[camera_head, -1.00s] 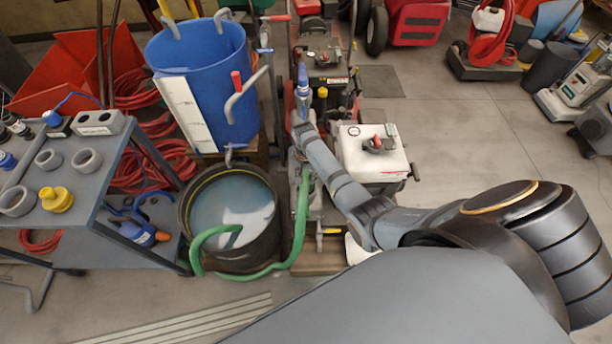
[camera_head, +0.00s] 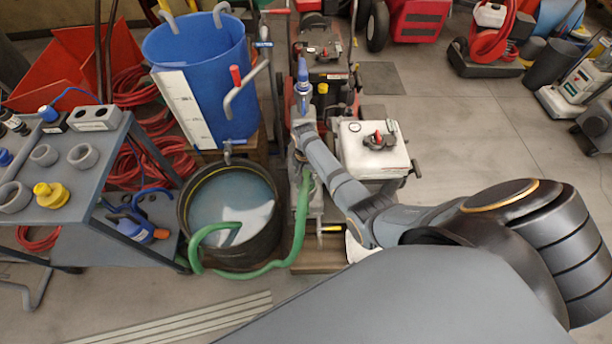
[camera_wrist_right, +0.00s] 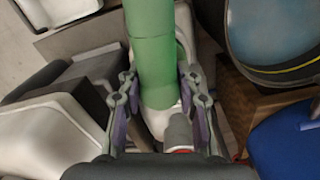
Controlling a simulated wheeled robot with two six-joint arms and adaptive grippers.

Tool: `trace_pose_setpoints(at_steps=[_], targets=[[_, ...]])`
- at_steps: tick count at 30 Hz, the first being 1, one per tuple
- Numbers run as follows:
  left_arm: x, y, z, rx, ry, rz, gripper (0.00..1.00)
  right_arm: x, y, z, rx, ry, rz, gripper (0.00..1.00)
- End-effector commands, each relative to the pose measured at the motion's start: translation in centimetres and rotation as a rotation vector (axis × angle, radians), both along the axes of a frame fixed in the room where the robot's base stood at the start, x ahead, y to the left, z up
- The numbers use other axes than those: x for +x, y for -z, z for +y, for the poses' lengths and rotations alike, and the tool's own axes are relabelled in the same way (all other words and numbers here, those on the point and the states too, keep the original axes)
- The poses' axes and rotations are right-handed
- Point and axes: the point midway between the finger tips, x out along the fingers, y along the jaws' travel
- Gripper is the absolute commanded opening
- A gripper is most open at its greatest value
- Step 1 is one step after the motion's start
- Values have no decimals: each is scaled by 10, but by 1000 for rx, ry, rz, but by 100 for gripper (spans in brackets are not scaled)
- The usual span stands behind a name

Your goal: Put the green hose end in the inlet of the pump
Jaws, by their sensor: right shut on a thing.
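The green hose (camera_head: 300,215) runs out of the black tub, along the floor and up to my right gripper (camera_head: 300,158). In the right wrist view, the fingers of my right gripper (camera_wrist_right: 160,105) are closed on the two sides of the green hose end (camera_wrist_right: 152,55). The hose end meets a pale grey part (camera_wrist_right: 157,122), which seems to belong to the pump. I cannot tell whether the end sits inside the inlet or only against it. In the head view my gripper and forearm hide most of the pump. My left gripper is not in view.
The black tub (camera_head: 186,205) of water stands left of the hose. The blue barrel (camera_head: 205,50) is behind it. A grey cart (camera_head: 95,185) with rings and a yellow fitting (camera_head: 52,195) is at the left. A white-topped machine (camera_head: 375,150) stands close right of my forearm.

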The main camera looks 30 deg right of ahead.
Motion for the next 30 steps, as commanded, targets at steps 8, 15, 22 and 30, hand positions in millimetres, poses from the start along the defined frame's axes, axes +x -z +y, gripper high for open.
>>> trace_pose_setpoints(at_steps=[8, 15, 22, 30], targets=[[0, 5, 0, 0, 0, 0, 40, 0, 8, 0, 0, 0, -1, 0], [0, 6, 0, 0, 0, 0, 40, 0, 10, 0, 0, 0, -1, 48], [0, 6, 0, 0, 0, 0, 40, 0, 10, 0, 0, 0, 0, 61], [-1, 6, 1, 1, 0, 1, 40, 1, 0, 0, 0, 0, -3, 61]])
